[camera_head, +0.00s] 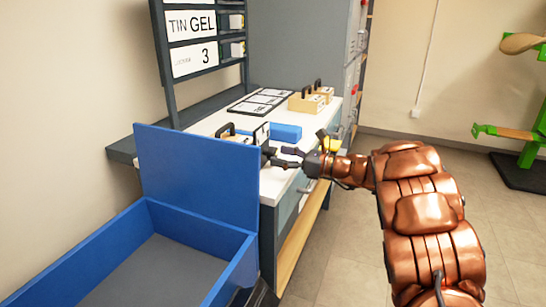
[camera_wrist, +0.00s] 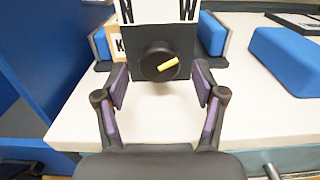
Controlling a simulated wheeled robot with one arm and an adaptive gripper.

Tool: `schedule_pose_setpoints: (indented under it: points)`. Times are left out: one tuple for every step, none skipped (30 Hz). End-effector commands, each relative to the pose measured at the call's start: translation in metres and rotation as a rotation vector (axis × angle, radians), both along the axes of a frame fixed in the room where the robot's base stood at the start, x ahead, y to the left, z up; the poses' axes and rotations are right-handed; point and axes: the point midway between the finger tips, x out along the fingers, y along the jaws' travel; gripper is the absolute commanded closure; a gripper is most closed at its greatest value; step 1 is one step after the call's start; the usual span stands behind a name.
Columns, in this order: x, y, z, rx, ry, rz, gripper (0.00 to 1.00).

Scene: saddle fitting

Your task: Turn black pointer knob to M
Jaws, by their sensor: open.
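The black pointer knob (camera_wrist: 160,62) is a round dial on the front of an upright box with a white label (camera_wrist: 157,11). Its yellow-orange pointer mark points right and slightly up. In the head view my gripper (camera_head: 280,157) is at the front edge of the bench; the knob is not clear there.
A blue block (camera_wrist: 286,61) lies right of the box. A blue bin (camera_head: 197,165) with a tall panel stands left. Wooden boxes with handles (camera_head: 306,102) stand farther back.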

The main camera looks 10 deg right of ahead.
Motion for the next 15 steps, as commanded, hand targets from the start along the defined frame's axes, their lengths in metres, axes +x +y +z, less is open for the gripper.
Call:
schedule_pose_setpoints:
  points:
    - [0.003, 0.007, -0.002, -0.003, 0.001, 0.003, 0.30]
    - [0.006, 0.009, -0.001, -0.003, 0.000, 0.002, 0.30]
    - [0.008, 0.012, -0.001, -0.002, 0.000, 0.000, 0.30]
    - [0.010, 0.014, -0.001, -0.002, 0.000, -0.001, 0.30]
    - [0.012, 0.016, -0.001, -0.002, 0.000, -0.001, 0.30]
    - [0.013, 0.018, -0.001, -0.003, 0.001, 0.000, 0.30]
    - [0.015, 0.020, -0.001, -0.003, 0.001, -0.001, 0.30]
    - [0.016, 0.021, -0.001, -0.002, 0.000, -0.001, 0.30]
    - [0.017, 0.022, -0.001, -0.002, 0.001, -0.001, 0.30]
    - [0.017, 0.023, -0.001, -0.001, 0.001, -0.002, 0.30]
    - [0.017, 0.024, -0.001, -0.001, 0.001, -0.002, 0.30]
    - [0.018, 0.024, -0.001, 0.000, 0.001, -0.002, 0.30]
    - [0.018, 0.024, -0.001, 0.000, 0.001, -0.001, 0.30]
    - [0.018, 0.024, 0.000, 0.000, 0.001, -0.002, 0.30]
    - [0.018, 0.024, 0.000, 0.000, 0.001, -0.001, 0.30]
